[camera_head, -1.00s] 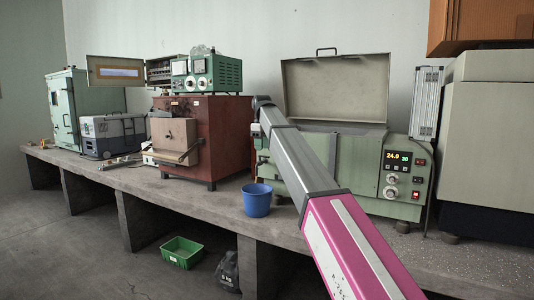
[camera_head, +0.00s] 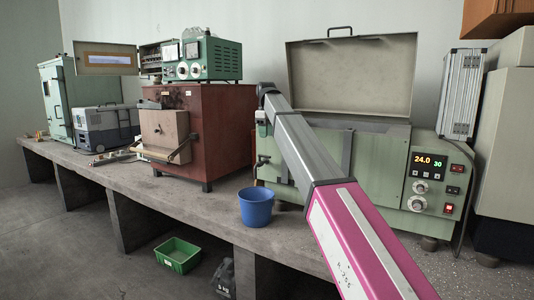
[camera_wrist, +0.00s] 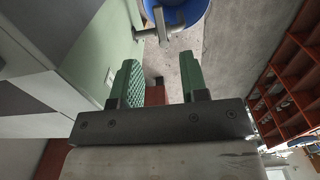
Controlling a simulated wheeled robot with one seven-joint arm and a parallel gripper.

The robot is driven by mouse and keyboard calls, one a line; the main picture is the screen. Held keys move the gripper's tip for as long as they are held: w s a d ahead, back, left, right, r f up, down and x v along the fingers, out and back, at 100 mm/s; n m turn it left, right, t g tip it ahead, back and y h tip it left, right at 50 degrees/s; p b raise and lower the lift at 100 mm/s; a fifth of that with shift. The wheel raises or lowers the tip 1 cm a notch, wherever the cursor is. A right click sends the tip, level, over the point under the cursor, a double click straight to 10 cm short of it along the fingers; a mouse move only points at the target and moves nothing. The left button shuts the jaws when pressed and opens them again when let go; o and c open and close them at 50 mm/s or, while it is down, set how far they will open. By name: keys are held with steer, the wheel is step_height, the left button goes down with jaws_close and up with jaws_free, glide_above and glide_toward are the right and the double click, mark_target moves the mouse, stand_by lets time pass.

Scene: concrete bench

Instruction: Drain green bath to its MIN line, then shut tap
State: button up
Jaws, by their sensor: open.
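The green bath (camera_head: 390,165) stands on the bench at right with its lid (camera_head: 355,75) raised. Its display (camera_head: 430,165) shows 24.0 and 30. The grey tap (camera_head: 262,161) sticks out at the bath's left end; it also shows in the wrist view (camera_wrist: 166,27), over the blue bucket (camera_wrist: 186,20). Whether the tap is on or off I cannot tell. The bucket (camera_head: 256,208) stands on the bench below it. My gripper (camera_wrist: 160,65) is open and empty, apart from the tap, its green fingers pointing toward it. The MIN line and water level are not visible.
A red-brown furnace (camera_head: 215,130) with a green instrument (camera_head: 205,58) on top stands left of the bath. A cool box (camera_head: 108,130) and a green cabinet (camera_head: 58,100) stand farther left. A green crate (camera_head: 178,254) lies on the floor. The bench front (camera_head: 190,205) is mostly clear.

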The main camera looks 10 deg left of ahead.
step_height(320, 180, down, 9)
steer(key=shift+f, duration=0.1)
stand_by(0.3)
jaws_close()
